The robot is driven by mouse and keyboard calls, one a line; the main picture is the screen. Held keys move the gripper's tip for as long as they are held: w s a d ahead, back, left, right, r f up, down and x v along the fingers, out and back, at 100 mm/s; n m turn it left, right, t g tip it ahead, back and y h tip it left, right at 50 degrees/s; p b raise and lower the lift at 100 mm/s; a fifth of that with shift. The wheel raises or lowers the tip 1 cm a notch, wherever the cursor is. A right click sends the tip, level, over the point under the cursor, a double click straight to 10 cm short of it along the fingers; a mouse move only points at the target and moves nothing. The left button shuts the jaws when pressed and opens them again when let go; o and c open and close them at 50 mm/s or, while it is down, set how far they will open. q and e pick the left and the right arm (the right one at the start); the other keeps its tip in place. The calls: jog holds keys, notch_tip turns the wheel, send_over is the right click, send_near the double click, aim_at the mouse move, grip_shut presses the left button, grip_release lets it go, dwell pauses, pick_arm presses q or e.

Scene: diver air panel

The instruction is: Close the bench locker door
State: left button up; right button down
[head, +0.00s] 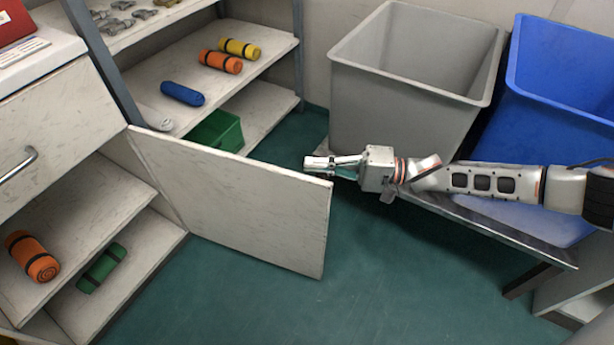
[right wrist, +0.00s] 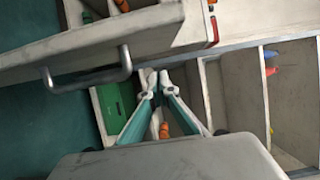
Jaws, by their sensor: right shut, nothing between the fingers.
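The bench locker door (head: 240,200) is a pale scuffed panel. It stands wide open, swung out from the bench at its left side, with its free edge over the green floor. The open locker (head: 110,195) shows an orange roll (head: 32,258) and a green roll (head: 101,268) on its shelves. My right gripper (head: 308,162) is shut and empty. In the head view it appears just above and beyond the door's upper free corner; I cannot tell whether it touches. Its closed fingertips (right wrist: 153,78) also show in the right wrist view. My left gripper is out of view.
A grey bin (head: 415,85) and a blue bin (head: 560,90) stand on a low platform at the right, near my right arm. Shelves behind the door hold coloured rolls and a green crate (head: 215,131). Floor (head: 400,290) before the door is clear.

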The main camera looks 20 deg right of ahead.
aim_at(308, 178)
jog(key=shift+s+a, duration=1.45)
jog(key=shift+a, duration=0.05)
jog(key=shift+s+a, duration=0.1)
